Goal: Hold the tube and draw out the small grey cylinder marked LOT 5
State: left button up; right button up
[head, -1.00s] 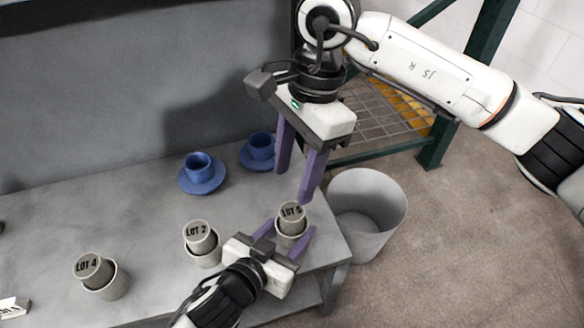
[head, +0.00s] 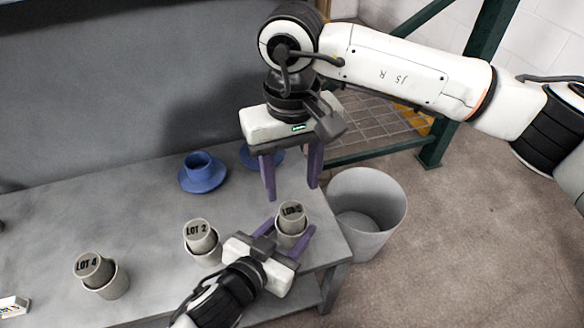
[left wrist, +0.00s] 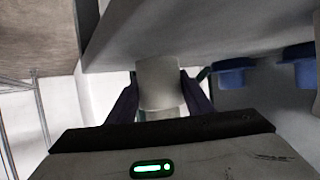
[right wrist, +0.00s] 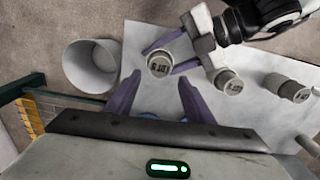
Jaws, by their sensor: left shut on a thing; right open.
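The small grey cylinder marked LOT 5 (head: 291,212) stands in the top of its tube (head: 288,240) near the table's right end. My left gripper (head: 290,234) is shut around the tube, a finger on each side; the left wrist view shows the tube (left wrist: 160,85) between both fingers. My right gripper (head: 292,191) is open and empty, pointing down, above and behind the cylinder and apart from it. In the right wrist view the cylinder (right wrist: 159,65) lies beyond the fingertips, its label upside down.
Two more tubes with cylinders, LOT 2 (head: 200,238) and LOT 4 (head: 94,268), stand to the left. Blue cups on saucers (head: 203,178) are behind, one partly hidden by my right gripper. A grey bin (head: 375,237) stands on the floor beyond the table's right edge.

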aim_at(292, 210)
notch_tip(292, 210, down, 10)
jog(key=shift+r, duration=0.15)
dwell(0.3)
jog(key=c, duration=0.9)
jog(key=shift+c, duration=1.3)
jog(key=shift+r, duration=1.6)
jog(key=shift+r, duration=0.15)
jog(key=shift+r, duration=1.35)
